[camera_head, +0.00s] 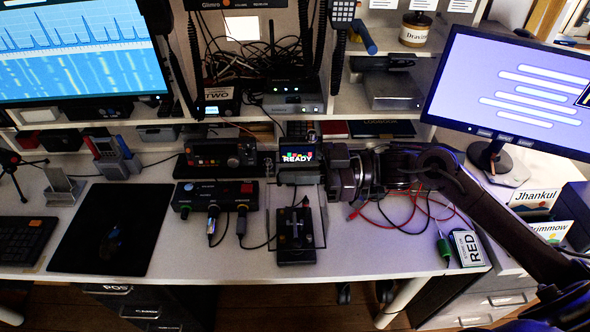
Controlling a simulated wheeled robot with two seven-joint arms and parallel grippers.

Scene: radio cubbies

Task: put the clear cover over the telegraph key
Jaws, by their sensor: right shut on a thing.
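The telegraph key (296,229) is a black device on a dark base near the front middle of the white desk. My right gripper (300,178) reaches in from the right and is above and slightly behind the key in the picture. It is shut on the clear cover (320,212), a see-through box with faint edges. The cover's outline shows around the key, and its side edges run down past it. I cannot tell whether its lower rim touches the desk. The gripper's fingertips are partly hidden by its own body. My left gripper is out of view.
A control box with knobs and cables (215,194) stands just left of the key. A black mat (112,229) lies further left. Red and black leads (415,208), a green screwdriver (443,246) and a box marked RED (468,248) lie to the right. Monitors flank the shelves.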

